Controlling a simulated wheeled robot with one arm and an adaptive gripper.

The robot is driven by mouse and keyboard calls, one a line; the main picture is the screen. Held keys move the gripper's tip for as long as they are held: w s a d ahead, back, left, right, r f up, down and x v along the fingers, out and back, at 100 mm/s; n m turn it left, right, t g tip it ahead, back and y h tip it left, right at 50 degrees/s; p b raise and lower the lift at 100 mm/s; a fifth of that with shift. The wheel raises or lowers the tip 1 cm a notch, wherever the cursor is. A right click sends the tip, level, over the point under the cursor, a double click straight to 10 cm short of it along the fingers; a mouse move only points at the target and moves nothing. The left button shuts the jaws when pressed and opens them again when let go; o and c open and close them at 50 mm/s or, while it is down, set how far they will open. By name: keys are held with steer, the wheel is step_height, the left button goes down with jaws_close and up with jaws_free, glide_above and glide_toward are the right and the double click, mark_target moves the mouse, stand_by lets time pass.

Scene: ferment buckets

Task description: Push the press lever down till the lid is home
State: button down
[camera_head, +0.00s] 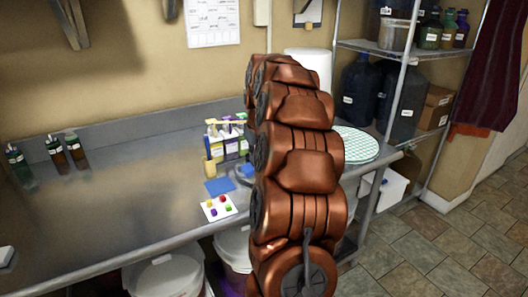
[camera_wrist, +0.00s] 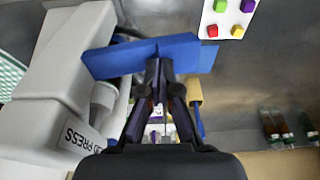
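The lid press is a pale grey body (camera_wrist: 65,65) at the left of the wrist view, with a label ending in "PRESS" (camera_wrist: 82,135). Its blue lever bar (camera_wrist: 115,60) runs across the upper middle of that view. My gripper (camera_wrist: 158,65) has its dark fingertips together, in front of the blue bar. I cannot tell whether the tips touch the bar. In the head view my arm covers most of the press. The lid and bucket under the press cannot be made out.
A white card with coloured blocks (camera_head: 218,208) and a blue square (camera_head: 219,186) lie on the metal bench (camera_head: 110,225). Several bottles stand behind them. A green checked round (camera_head: 356,146) lies to the right. Buckets (camera_head: 166,276) stand below. The left bench is mostly clear.

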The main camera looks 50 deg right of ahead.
steer(key=shift+f, duration=0.3)
steer(key=shift+r, duration=0.2)
steer(key=shift+w+d+p+v, duration=0.1)
steer(key=shift+w+p+v, duration=0.15)
steer(key=shift+v, duration=0.85)
steer(key=shift+w+d+p+v, duration=0.15)
steer(key=shift+p+v, duration=0.1)
steer(key=shift+v, duration=0.85)
steer(key=shift+w+p+v, duration=0.25)
steer(key=shift+v, duration=0.9)
steer(key=shift+r, duration=0.2)
steer(key=w+p+v, duration=0.1)
steer(key=p+v, duration=0.1)
steer(key=v, duration=0.4)
steer(key=shift+d+r+p, duration=0.2)
steer(key=shift+r+p, duration=0.15)
steer(key=shift+r, duration=0.1)
